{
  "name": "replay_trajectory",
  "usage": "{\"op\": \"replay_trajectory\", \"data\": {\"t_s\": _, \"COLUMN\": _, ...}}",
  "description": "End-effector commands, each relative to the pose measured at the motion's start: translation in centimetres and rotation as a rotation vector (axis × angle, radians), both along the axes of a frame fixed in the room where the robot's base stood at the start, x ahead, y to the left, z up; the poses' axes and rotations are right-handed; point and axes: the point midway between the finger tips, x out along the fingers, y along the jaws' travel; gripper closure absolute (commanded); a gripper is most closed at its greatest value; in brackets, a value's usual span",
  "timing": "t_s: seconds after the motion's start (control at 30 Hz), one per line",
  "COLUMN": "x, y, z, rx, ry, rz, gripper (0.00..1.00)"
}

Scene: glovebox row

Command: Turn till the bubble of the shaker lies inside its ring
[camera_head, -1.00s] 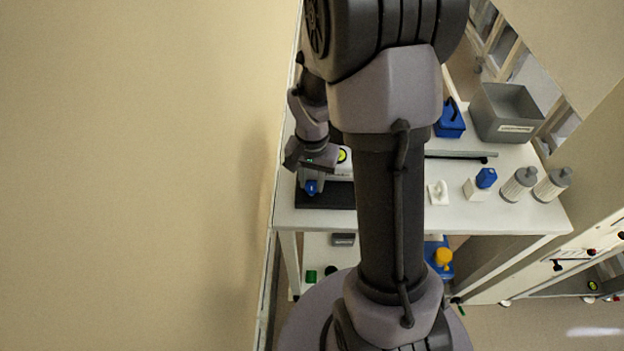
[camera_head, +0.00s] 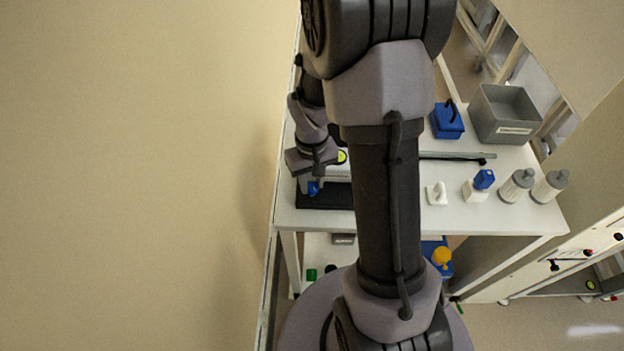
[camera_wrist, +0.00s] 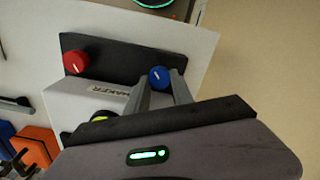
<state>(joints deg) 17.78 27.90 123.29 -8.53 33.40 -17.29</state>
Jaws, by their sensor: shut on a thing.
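The shaker (camera_wrist: 115,98) is a white box with a printed label on a black base plate (camera_wrist: 110,56); it also shows, partly hidden by my arm, in the head view (camera_head: 339,171). It carries a red knob (camera_wrist: 76,62) and a blue knob (camera_wrist: 158,77). My gripper (camera_wrist: 161,86) is shut on the blue knob, a finger on each side of it; the knob also shows in the head view (camera_head: 313,187). The yellow-green bubble level (camera_head: 342,156) shows beside my gripper, and its edge shows in the wrist view (camera_wrist: 101,115). The bubble and ring cannot be made out.
The white bench (camera_head: 400,214) also holds a blue box (camera_head: 447,122), a grey bin (camera_head: 505,115), a dark rod (camera_head: 465,157), a white hook-like piece (camera_head: 436,194), a blue-capped bottle (camera_head: 480,184) and two grey-capped cylinders (camera_head: 516,186). A wall (camera_head: 130,170) stands close left.

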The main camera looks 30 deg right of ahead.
Motion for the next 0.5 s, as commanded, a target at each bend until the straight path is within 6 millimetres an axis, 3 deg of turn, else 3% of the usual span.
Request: {"op": "replay_trajectory", "data": {"t_s": 0.5, "x": 0.04, "y": 0.03, "z": 0.03, "rx": 0.000, "ry": -0.001, "rz": 0.129, "gripper": 1.00}}
